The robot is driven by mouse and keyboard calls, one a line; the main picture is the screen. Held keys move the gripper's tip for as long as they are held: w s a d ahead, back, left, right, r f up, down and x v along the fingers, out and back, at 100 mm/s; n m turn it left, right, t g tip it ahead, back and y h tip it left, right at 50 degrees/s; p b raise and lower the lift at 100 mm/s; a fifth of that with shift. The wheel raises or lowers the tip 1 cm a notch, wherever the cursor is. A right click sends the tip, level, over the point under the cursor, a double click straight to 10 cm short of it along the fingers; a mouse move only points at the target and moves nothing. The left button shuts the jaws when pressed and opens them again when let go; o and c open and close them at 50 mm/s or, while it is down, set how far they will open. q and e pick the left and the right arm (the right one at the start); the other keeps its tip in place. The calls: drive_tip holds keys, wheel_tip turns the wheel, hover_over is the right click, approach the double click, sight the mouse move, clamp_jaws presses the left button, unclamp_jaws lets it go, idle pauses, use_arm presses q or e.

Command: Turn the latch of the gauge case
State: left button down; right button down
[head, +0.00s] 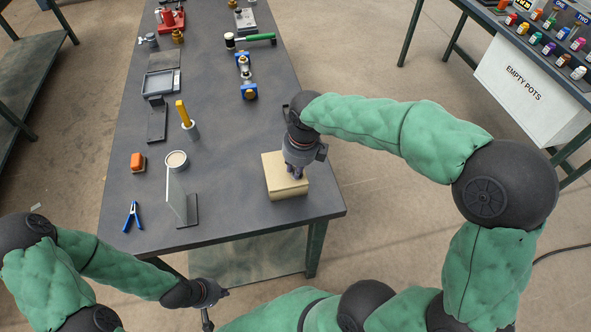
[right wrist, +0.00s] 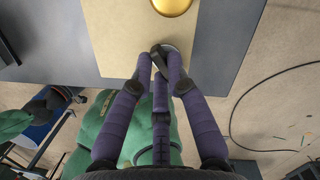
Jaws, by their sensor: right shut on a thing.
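The gauge case, a tan box (head: 285,188), sits near the front right corner of the dark table. It fills the upper middle of the right wrist view (right wrist: 120,45). My right gripper (head: 295,174) is over the case, pointing down. In the right wrist view its fingertips (right wrist: 160,66) are shut on the latch (right wrist: 160,49), a dark bar on a grey round base. A round gold part (right wrist: 172,5) shows on the case beyond the latch. My left gripper (head: 224,292) is low in front of the table, away from the case; its opening is too small to tell.
Left of the case stand a grey upright plate (head: 176,197), a round white-topped cup (head: 176,160) and blue pliers (head: 132,217). A blue and metal part (head: 246,78) and a green-handled hammer (head: 252,39) lie further back. The table around the case is mostly clear.

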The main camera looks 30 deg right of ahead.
drive_tip(key=shift+w+r, duration=0.1)
drive_tip(key=shift+r, duration=0.05)
drive_tip(key=c, duration=1.4)
unclamp_jaws()
drive_tip(key=shift+r+p, duration=0.9)
